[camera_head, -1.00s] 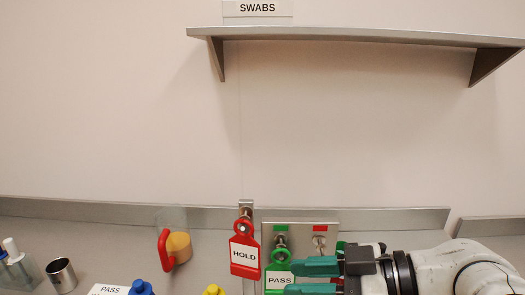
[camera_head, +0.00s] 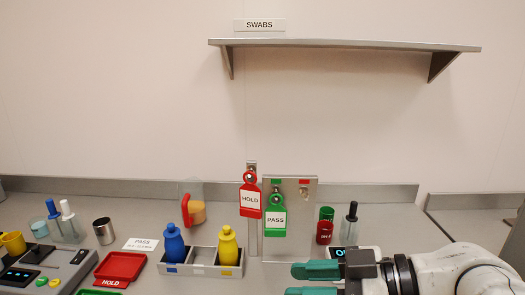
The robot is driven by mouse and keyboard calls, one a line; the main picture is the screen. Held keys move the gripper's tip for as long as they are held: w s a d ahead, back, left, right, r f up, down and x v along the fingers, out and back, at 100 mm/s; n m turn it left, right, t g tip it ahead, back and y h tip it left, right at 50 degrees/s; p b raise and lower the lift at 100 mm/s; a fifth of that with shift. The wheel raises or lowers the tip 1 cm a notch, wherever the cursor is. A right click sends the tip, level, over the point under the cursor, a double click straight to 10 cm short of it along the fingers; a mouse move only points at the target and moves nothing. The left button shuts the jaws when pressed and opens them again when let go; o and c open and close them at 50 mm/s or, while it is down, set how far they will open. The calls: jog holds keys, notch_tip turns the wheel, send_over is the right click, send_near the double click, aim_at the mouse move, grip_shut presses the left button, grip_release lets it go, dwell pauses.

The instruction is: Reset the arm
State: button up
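My gripper (camera_head: 314,281) is at the bottom right of the view. Its two teal fingers point left with a gap between them, and nothing shows in that gap. The lower finger is partly cut off by the frame edge. My gripper is apart from the hanging tags, below and to the right of them in the picture. The green PASS tag (camera_head: 275,220) hangs on the metal board (camera_head: 305,230) under the green mark. The red HOLD tag (camera_head: 250,200) hangs on the narrow post just left of it. The peg under the red mark is bare.
A caddy (camera_head: 203,268) holds a blue bottle (camera_head: 174,244) and a yellow bottle (camera_head: 228,246). A red HOLD tray (camera_head: 121,268) and a control box (camera_head: 48,268) stand left. Red and green containers and a dark bottle (camera_head: 350,225) stand behind my gripper. A shelf (camera_head: 345,44) is above.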

jog(key=s+d+f+m+h, duration=0.2)
jog(key=d+f+m, duration=0.1)
jog(key=f, duration=0.5)
jog(key=s+d+f+m+h, duration=0.3)
jog(key=f+m, duration=0.1)
jog(key=f, duration=0.4)
jog(key=s+d+f+m+h, duration=0.2)
jog(key=d+f+m, duration=0.15)
jog(key=f, duration=0.45)
jog(key=s+d+f+m+g+h, duration=0.1)
jog(key=s+d+f+h, duration=0.1)
jog(key=s, duration=0.4)
jog(key=s+d+f+m+g+h, duration=0.1)
jog(key=s+d+f+m+h, duration=0.1)
jog(key=s+d+f, duration=0.3)
jog(key=s+d+f+m+g+h, duration=0.1)
jog(key=s+d+f+h, duration=0.2)
jog(key=s, duration=0.4)
jog(key=shift+s+d+f+m, duration=0.25)
jog(key=shift+d+f+m, duration=0.1)
jog(key=shift+d+f, duration=0.35)
jog(key=shift+a, duration=0.1)
